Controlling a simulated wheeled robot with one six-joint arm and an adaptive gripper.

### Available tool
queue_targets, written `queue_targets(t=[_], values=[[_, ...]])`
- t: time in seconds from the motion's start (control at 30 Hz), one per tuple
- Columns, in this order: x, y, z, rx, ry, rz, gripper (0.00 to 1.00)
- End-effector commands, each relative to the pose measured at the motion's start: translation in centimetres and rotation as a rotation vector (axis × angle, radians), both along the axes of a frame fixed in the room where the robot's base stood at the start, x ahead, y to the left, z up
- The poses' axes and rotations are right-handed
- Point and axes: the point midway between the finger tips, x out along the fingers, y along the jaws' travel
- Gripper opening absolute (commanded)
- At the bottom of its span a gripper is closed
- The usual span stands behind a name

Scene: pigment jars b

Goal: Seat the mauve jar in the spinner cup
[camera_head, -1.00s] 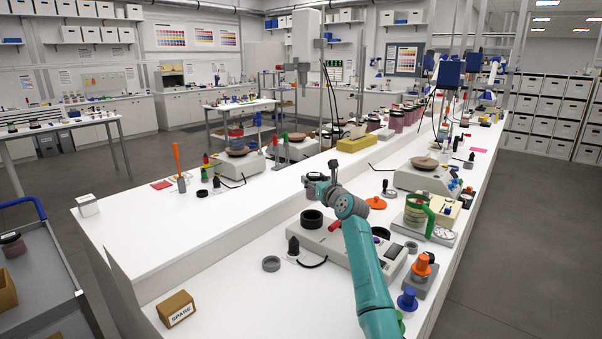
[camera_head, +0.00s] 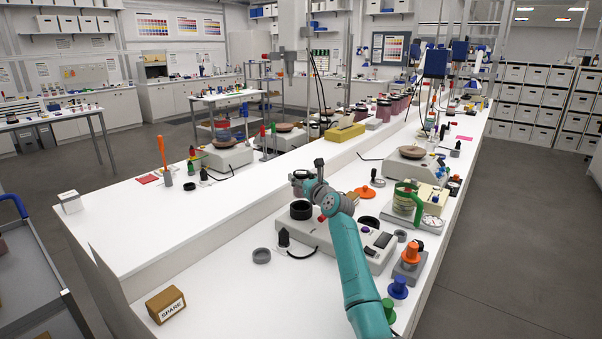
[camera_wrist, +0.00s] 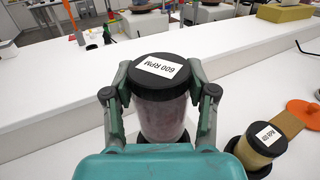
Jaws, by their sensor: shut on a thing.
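The mauve jar (camera_wrist: 162,118) has a black lid with a white label reading 600 RPM. It stands upright between the fingers of my gripper (camera_wrist: 160,92) in the wrist view, its lower end hidden by my wrist. My gripper (camera_head: 303,181) is shut on it. The cup is on the left end of the pale spinner machine (camera_head: 352,240), on the white bench. I see no jar in the cup.
A yellowish jar (camera_wrist: 257,146) with a black lid stands to the right in the wrist view. A dropper bottle (camera_head: 284,238), a grey ring (camera_head: 261,256) and a SPARE box (camera_head: 166,305) lie left of the spinner.

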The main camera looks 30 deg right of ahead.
Motion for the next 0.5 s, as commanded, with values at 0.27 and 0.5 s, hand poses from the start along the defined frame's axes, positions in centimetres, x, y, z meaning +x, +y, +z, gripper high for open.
queue_targets(t=[0.27,0.5], values=[[0.0,0.0,-2.0,0.0,0.0,0.0,0.19],[0.0,0.0,-2.7,0.0,0.0,0.0,0.19]])
